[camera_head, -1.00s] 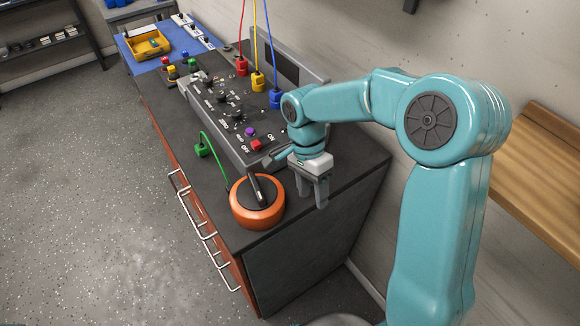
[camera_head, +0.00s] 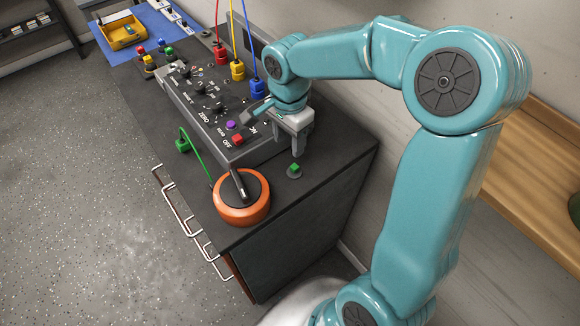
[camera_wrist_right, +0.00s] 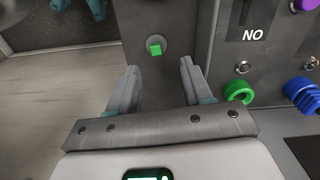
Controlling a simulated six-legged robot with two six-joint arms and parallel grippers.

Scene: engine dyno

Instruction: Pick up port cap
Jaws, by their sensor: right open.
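A small cap with a green square top on a grey round base (camera_head: 294,171) sits on the dark bench top, right of the orange round device. I take it as the port cap. The wrist view shows it too (camera_wrist_right: 156,48), just beyond the fingertips and roughly centred between them. My right gripper (camera_head: 298,148) hangs fingers down beside the console's near end, just behind the cap in the head view. In the wrist view its fingers (camera_wrist_right: 158,68) are apart with nothing between them. My left gripper is out of view.
The control console (camera_head: 212,112) stands close beside my right gripper. The orange device (camera_head: 228,212) and a green cable plug (camera_head: 182,145) are nearby. Red, yellow and blue cables hang at the back. A yellow tray (camera_head: 122,32) lies on a blue mat. The bench's near right corner is clear.

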